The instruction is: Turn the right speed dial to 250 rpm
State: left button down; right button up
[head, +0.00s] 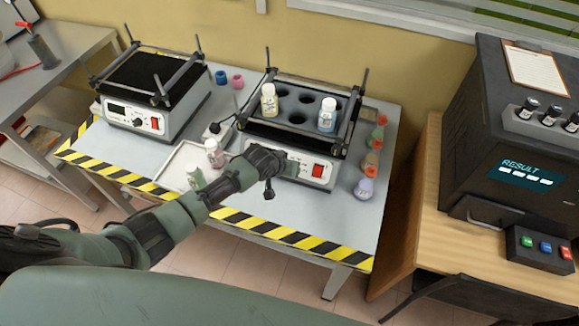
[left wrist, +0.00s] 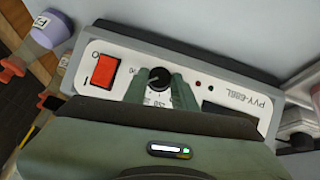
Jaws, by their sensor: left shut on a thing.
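The right shaker (head: 342,140) stands on the striped table, with a red switch (head: 317,170) on its white front panel. My left gripper (head: 287,165) reaches to that panel and hides the dial in the head view. In the left wrist view, the black speed dial (left wrist: 158,77) sits between the green fingers of my left gripper (left wrist: 158,88), which is shut on it. A printed 250 shows near the dial, between the fingers. The dial's exact setting is hard to read. The panel's dark display (left wrist: 218,115) is partly covered by the gripper. My right gripper is not in view.
Two bottles (head: 269,104) (head: 327,115) stand in the right shaker's rack. A white tray (head: 172,172) with bottles lies under my left arm. The left shaker (head: 172,124) stands apart.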

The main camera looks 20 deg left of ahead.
pick_arm(q)
jog(key=shift+s+f, duration=0.1)
dwell(0.4)
jog(key=c, duration=1.1)
grip_release()
jog(key=shift+v, duration=3.9)
jog(key=shift+d, duration=0.1)
